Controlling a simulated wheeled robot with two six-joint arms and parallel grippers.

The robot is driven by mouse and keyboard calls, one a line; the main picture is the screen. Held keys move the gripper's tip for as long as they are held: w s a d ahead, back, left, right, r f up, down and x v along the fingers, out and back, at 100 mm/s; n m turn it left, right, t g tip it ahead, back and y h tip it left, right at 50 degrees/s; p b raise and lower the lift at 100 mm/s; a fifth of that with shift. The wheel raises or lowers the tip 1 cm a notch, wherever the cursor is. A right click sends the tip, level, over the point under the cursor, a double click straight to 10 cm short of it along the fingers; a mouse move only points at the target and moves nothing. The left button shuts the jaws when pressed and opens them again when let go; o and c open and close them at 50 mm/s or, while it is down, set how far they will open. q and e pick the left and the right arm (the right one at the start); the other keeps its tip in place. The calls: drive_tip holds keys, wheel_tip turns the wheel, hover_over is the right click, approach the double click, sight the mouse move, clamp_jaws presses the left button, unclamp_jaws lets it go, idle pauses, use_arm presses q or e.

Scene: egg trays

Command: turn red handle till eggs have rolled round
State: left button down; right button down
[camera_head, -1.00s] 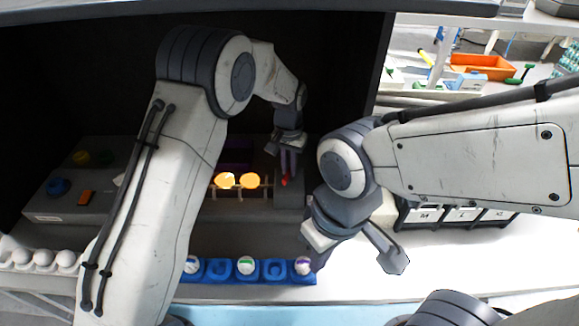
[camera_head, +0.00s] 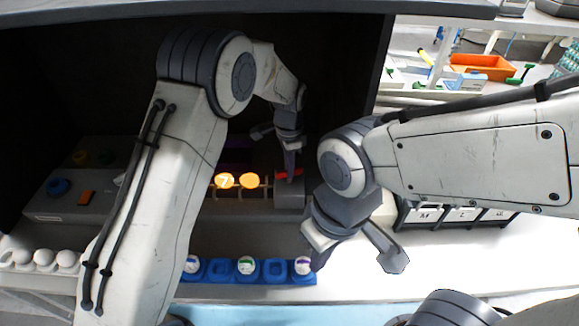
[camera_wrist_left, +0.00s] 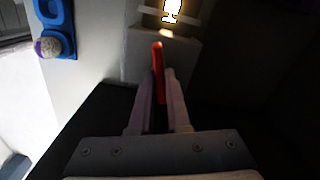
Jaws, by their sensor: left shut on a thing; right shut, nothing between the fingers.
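The left one bears a dark mark. In the left wrist view, one lit egg (camera_wrist_left: 172,10) with a mark shows at the top. The red handle (camera_head: 290,174) sits right of the eggs and lies crosswise. It also shows between my fingers in the left wrist view (camera_wrist_left: 158,70). My left gripper (camera_head: 289,167) is shut on the handle. My right gripper (camera_head: 393,261) is shut and empty, in front and to the right.
A blue tray (camera_head: 231,274) with several marked eggs stands at the front. White eggs (camera_head: 42,259) sit at the far left. Labelled bins (camera_head: 460,215) stand at the right.

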use_arm(q)
drive_tip(key=m, duration=0.4)
drive_tip(key=shift+m, duration=2.2)
drive_tip(key=c, duration=0.9)
unclamp_jaws()
drive_tip(key=shift+r, duration=0.1)
